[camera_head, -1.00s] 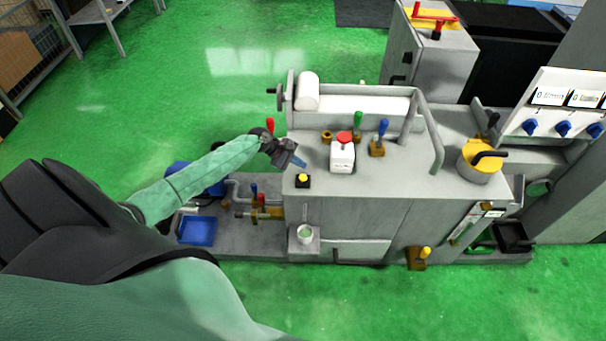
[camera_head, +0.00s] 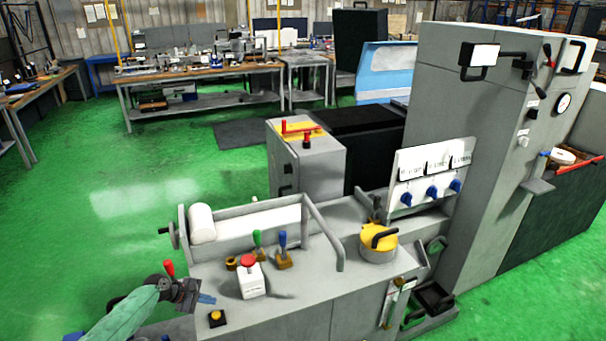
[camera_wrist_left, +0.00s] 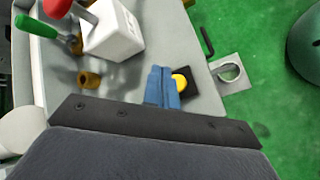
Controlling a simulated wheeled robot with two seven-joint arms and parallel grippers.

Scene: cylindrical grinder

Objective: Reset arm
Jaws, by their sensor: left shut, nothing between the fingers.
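My left arm comes in from the lower left in the head view, in a green sleeve. My left gripper (camera_head: 206,299) has blue fingertips and is shut and empty. It is over the left end of the grey grinder (camera_head: 300,318), just above a yellow push button (camera_head: 215,316). In the left wrist view the shut fingers (camera_wrist_left: 163,88) are beside the yellow button (camera_wrist_left: 181,82). Whether they touch the machine is unclear. My right gripper is not in view.
A white box with a red mushroom button (camera_head: 249,280) stands right of the gripper. Green (camera_head: 258,243) and blue (camera_head: 282,246) levers are behind it. A red-knobbed lever (camera_head: 169,269) is close to my left wrist. Green floor (camera_head: 120,240) is open at left.

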